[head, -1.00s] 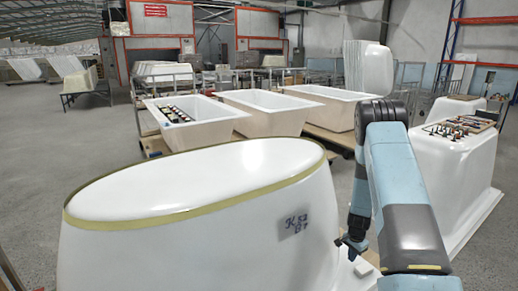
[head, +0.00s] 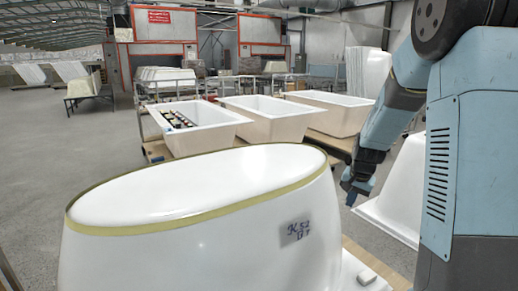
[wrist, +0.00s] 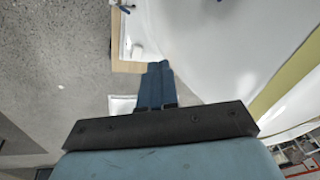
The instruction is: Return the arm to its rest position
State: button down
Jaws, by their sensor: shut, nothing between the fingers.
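My gripper (head: 351,197) hangs pointing down to the right of the large upturned white tub shell (head: 190,235), apart from it in the head view. In the wrist view its two blue fingers (wrist: 157,72) lie side by side, shut, with nothing between them. My blue and dark grey arm fills the right side of the head view and hides part of what stands there.
The tub shell's yellow-taped rim and white side also show on the right of the wrist view (wrist: 240,50). A small pale block (head: 367,277) lies at its foot. Three white bathtubs stand behind, one (head: 215,135) holding bottles. Grey floor (head: 60,150) is open at left.

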jog(key=s+a+r+n+t, duration=0.1)
jog(key=s+a+r+n, duration=0.1)
jog(key=s+r, duration=0.5)
jog(key=s+a+r+n+t, duration=0.1)
jog(key=s+a+r, duration=0.2)
jog(key=s+r, duration=0.45)
jog(key=s+a+r+n, duration=0.1)
jog(key=s+r+n, duration=0.1)
jog(key=s, duration=0.6)
jog(key=s+a+r+n, duration=0.1)
jog(key=s+r, duration=0.2)
jog(key=s, duration=0.5)
jog(key=shift+n+t, duration=0.4)
jog(key=shift+w, duration=0.1)
